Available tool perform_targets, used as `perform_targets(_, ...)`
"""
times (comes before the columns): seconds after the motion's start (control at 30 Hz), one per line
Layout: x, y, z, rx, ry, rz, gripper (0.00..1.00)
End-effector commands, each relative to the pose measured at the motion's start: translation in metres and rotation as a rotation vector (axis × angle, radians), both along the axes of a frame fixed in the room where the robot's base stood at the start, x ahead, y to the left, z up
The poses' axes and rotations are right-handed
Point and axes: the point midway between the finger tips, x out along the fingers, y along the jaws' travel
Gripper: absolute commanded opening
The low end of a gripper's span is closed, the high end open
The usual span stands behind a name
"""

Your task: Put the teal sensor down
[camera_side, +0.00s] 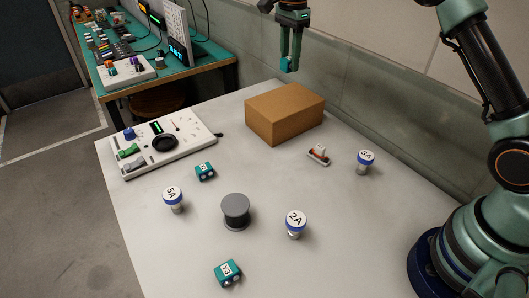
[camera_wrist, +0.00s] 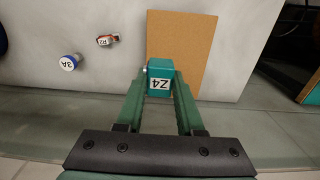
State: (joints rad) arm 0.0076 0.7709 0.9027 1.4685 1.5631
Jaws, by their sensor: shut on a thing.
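My gripper (camera_side: 289,66) is shut on a teal sensor (camera_side: 287,64) and holds it in the air, above and behind the brown box (camera_side: 286,112) in the side view. In the wrist view the teal sensor (camera_wrist: 160,78) sits between the fingertips of my gripper (camera_wrist: 160,92), with a white label reading Z4. The brown box (camera_wrist: 181,38) lies below and beyond it there. Two other teal sensors stand on the white table (camera_side: 330,215): one (camera_side: 205,172) near the panel and one labelled Y3 (camera_side: 228,272) at the front.
Blue-capped cylinders 5A (camera_side: 173,200), 2A (camera_side: 296,224) and 3A (camera_side: 364,161) stand on the table. A grey spool (camera_side: 236,211), a small red-and-white part (camera_side: 319,154) and a white control panel (camera_side: 160,141) are also there. A low wall (camera_side: 400,140) runs behind.

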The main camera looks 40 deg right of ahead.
Motion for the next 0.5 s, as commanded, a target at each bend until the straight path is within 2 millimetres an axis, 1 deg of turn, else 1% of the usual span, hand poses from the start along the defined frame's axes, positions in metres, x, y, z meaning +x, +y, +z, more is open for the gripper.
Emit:
perform_targets(0.03,-0.001,0.0,-0.014,0.0,0.005,0.0,0.0)
perform_targets(0.1,-0.001,0.0,-0.03,0.0,0.006,0.0,0.0)
perform_targets(0.2,-0.001,0.0,-0.05,0.0,0.004,0.0,0.0)
perform_targets(0.3,0.0,0.0,-0.064,0.0,0.001,0.0,0.0)
perform_targets(0.5,0.0,0.0,-0.079,0.0,0.001,0.0,0.0)
